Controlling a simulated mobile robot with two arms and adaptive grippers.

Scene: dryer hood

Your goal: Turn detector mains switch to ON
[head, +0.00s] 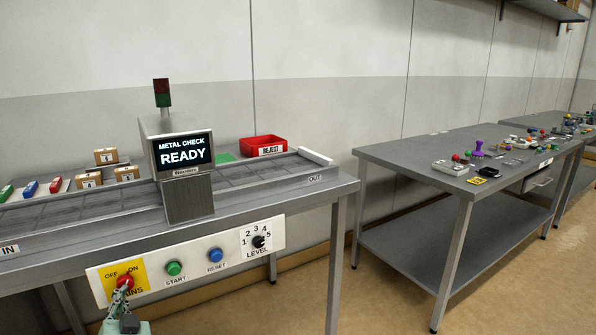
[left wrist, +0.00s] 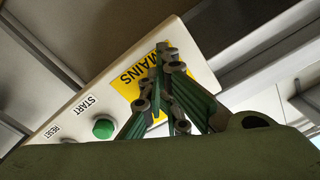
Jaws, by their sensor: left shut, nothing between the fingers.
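The mains switch is a red knob (head: 125,281) on a yellow plate (head: 106,285) marked OFF on the left, ON on the right and MAINS below. My gripper partly covers the knob, and I cannot tell for sure which way it points. My left gripper (head: 121,292) is shut and empty, its tips at the knob's lower front; whether they touch is unclear. In the left wrist view the shut fingers (left wrist: 165,52) overlap the yellow plate (left wrist: 125,84) and hide the knob. The detector screen (head: 183,152) is lit and reads METAL CHECK READY. My right gripper is out of view.
On the same white panel are a green START button (head: 174,268), a blue RESET button (head: 216,255) and a LEVEL dial (head: 259,241). A red REJECT bin (head: 263,146) and small cartons (head: 106,156) are by the conveyor. A grey bench (head: 400,150) stands right.

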